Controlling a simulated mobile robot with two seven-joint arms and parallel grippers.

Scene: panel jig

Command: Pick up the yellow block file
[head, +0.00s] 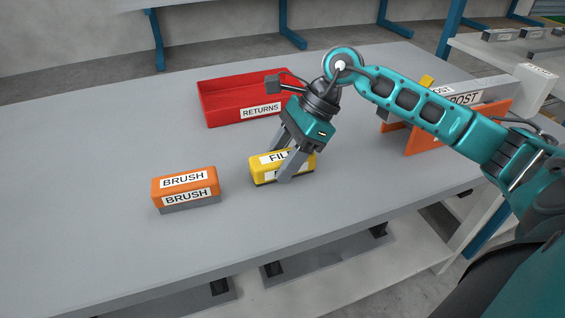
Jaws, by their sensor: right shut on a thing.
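The yellow block file (262,170) is on the grey table, right of the orange brush block, with its white "FILE" label partly hidden by my gripper. My right gripper (281,168) reaches down from above, with one finger in front of the block and the other behind it. It is shut on the yellow block. I cannot tell whether the block is clear of the tabletop. My left gripper does not show.
An orange block labelled "BRUSH" (185,188) sits to the left. A red tray labelled "RETURNS" (215,102) stands behind the gripper. An orange stand (425,138) with a "POST" label is at the right, behind my right arm. The left of the table (75,190) is clear.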

